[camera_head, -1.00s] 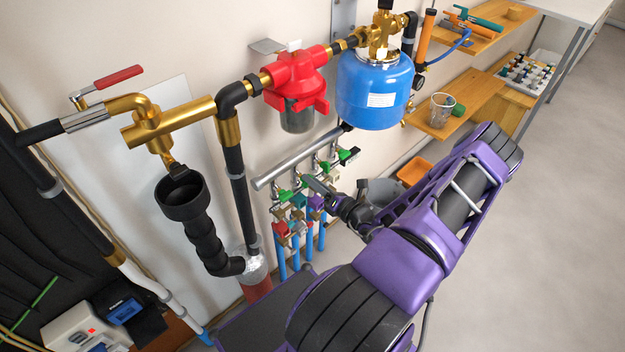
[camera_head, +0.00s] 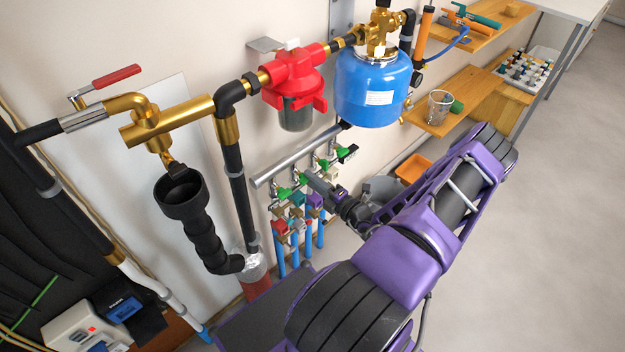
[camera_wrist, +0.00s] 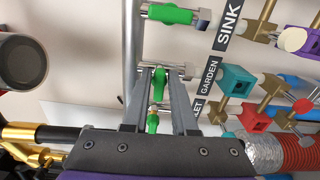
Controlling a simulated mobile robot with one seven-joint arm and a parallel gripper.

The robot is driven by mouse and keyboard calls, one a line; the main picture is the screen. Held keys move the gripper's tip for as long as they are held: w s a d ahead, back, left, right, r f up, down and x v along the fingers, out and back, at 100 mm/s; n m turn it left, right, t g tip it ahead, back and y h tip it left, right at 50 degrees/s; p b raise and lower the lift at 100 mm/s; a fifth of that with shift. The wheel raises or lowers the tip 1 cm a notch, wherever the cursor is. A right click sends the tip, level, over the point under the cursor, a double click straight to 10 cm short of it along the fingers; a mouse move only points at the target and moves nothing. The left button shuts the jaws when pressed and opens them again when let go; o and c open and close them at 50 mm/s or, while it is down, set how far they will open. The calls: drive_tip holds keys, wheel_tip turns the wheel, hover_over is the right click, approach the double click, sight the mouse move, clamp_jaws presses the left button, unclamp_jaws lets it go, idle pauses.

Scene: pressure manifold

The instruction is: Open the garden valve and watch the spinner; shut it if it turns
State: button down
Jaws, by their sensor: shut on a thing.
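The garden valve's green handle (camera_wrist: 158,82) is between the two fingers of my gripper (camera_wrist: 159,74) in the wrist view, beside the GARDEN label (camera_wrist: 209,78). My gripper is shut on it. The handle lies along the grey manifold pipe (camera_wrist: 134,45), across its own branch. A teal block (camera_wrist: 237,80) sits on the branch past the label; I cannot make out a spinner or any turning in it. In the head view my gripper (camera_head: 318,184) reaches into the valve row, and its fingers partly hide the garden valve.
The sink valve's green handle (camera_wrist: 170,14) lies along its branch. Another green handle (camera_wrist: 152,122) is close below my fingers. A red block (camera_wrist: 256,119) and a purple block (camera_wrist: 312,40) sit on neighbouring branches. A blue tank (camera_head: 372,92) and red filter (camera_head: 293,80) hang above.

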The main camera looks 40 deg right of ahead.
drive_tip(key=shift+s+f+m, duration=0.1)
drive_tip(key=shift+m, duration=0.3)
drive_tip(key=c, duration=0.9)
unclamp_jaws()
drive_tip(key=shift+o, duration=0.2)
drive_tip(key=s+d, duration=0.1)
drive_tip(key=s, duration=1.6)
drive_tip(key=shift+s+d, duration=0.2)
